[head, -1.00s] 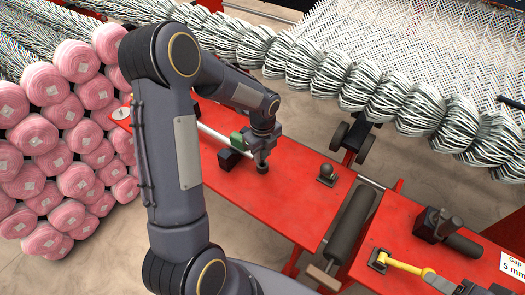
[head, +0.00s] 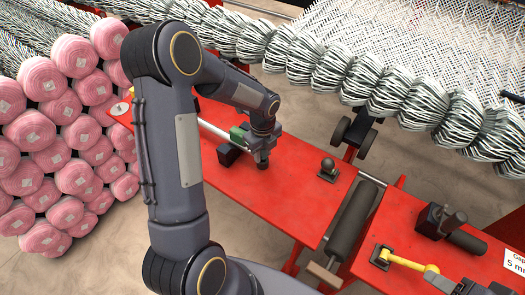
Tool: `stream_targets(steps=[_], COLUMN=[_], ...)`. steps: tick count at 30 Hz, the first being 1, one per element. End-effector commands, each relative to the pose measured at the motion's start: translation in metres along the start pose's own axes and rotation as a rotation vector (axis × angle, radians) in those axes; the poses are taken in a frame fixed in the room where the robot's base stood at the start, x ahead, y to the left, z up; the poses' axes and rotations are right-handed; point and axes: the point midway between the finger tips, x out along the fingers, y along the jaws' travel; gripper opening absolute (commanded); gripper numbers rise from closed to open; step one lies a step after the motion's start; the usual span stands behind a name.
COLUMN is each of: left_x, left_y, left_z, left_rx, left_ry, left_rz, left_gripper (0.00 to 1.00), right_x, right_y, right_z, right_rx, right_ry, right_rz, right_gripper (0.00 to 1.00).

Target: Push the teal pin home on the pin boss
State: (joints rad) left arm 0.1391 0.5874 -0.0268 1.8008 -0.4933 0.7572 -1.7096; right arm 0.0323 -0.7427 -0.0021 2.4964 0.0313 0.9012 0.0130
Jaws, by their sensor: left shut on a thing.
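My left gripper (head: 262,150) points down over the red bench (head: 285,200), close above its surface. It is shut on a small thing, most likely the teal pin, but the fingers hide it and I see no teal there. A small dark round piece (head: 262,164) sits directly under the fingertips and may be the pin boss. I cannot tell whether there is a gap between them. My right gripper is not in view.
A black block (head: 228,155) and a green part (head: 237,134) are just left of the gripper. A dark knob (head: 327,166) stands to its right. A dark roller (head: 352,216) borders the bench's right end. Pink rolls (head: 75,178) are stacked at left.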

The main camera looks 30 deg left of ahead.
Motion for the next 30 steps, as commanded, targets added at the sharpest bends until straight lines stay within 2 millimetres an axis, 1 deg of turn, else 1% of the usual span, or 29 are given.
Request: stream_targets(steps=[7, 11, 30], left_x=[0.009, 0.007, -0.018], left_y=[0.000, 0.000, 0.000], left_z=[0.000, 0.000, 0.000], left_rx=[0.000, 0.000, -0.001], left_ry=[0.000, 0.000, 0.000], left_rz=[0.000, 0.000, 0.000], left_gripper=[0.03, 0.03, 0.03], right_x=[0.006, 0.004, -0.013], right_y=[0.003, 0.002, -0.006], right_z=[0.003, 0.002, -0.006], right_rx=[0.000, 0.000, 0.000], right_ry=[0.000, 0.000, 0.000], right_rz=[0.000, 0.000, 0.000], right_gripper=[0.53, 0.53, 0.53])
